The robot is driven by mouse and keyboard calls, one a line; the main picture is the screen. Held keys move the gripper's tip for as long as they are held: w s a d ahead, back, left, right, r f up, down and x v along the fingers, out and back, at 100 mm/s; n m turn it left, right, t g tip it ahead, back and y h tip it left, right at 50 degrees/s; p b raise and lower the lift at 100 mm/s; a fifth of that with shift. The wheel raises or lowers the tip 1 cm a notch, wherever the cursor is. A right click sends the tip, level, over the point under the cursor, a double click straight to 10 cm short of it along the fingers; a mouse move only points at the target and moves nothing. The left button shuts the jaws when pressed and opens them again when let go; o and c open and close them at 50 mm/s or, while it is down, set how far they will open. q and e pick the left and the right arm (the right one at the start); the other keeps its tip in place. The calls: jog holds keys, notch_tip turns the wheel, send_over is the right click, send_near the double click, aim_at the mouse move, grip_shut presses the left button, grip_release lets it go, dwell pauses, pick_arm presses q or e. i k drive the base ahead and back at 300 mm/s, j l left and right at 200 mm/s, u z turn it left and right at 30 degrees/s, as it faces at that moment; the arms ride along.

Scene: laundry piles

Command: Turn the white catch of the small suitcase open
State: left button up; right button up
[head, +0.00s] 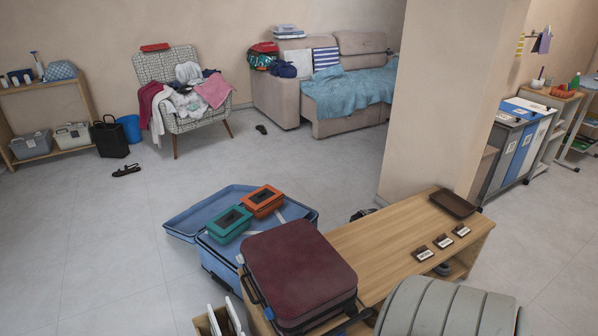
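A dark red suitcase (299,268) lies flat and closed on the wooden bench (385,240), at its near left end. A dark handle (251,284) shows on its left side. Neither of my grippers is in view.
A grey ribbed rounded object (440,308) fills the lower right, close to the dark red suitcase. The bench also holds a brown tray (453,204) and several small labelled blocks. A pillar (440,100) stands behind the bench. Floor at left is mostly clear.

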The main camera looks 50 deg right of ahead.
aim_at(240, 259)
jog(key=z, duration=1.3)
